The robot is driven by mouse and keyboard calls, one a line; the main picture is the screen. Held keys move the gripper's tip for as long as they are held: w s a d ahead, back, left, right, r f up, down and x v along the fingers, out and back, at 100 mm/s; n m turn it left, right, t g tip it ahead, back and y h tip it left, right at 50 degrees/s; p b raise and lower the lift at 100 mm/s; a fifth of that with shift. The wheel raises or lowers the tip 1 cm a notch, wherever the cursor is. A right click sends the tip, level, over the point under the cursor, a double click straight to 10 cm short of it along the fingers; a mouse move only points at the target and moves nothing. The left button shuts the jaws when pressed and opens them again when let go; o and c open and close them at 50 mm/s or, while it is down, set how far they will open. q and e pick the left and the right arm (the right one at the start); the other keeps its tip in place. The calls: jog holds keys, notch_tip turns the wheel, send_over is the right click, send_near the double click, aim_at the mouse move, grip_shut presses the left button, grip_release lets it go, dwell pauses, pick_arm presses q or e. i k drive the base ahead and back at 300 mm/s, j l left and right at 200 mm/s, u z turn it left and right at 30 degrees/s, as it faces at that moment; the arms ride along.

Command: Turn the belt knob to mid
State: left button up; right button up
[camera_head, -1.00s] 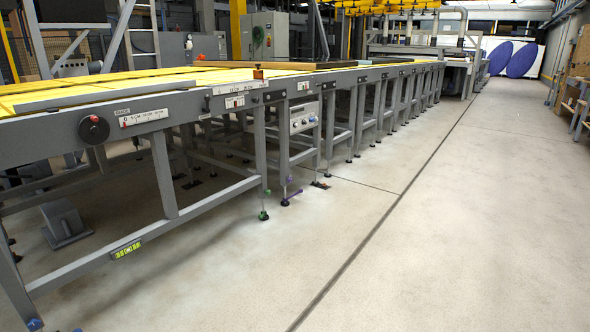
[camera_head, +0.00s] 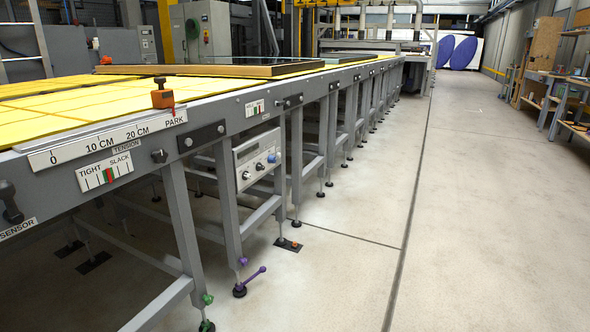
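A grey control panel (camera_head: 257,162) hangs under the conveyor table, facing the aisle. It carries a small knob at its lower left (camera_head: 246,175), another small knob (camera_head: 260,167) beside it and a blue round knob or button (camera_head: 272,158) at the right. Neither of my grippers shows.
The conveyor table (camera_head: 225,108) has yellow belts and a framed panel (camera_head: 215,69) on top. An orange stop block (camera_head: 162,96) sits by the scale. A purple lever (camera_head: 254,274) sticks out near the floor. The aisle floor (camera_head: 470,200) at right is clear.

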aim_at(271, 159)
jog(key=i, duration=0.3)
jog(key=i+u, duration=0.2)
jog(key=u, duration=0.2)
jog(key=i+l+u, duration=0.1)
jog(key=u, duration=0.3)
jog(key=i+l, duration=0.05)
jog(key=i, duration=0.05)
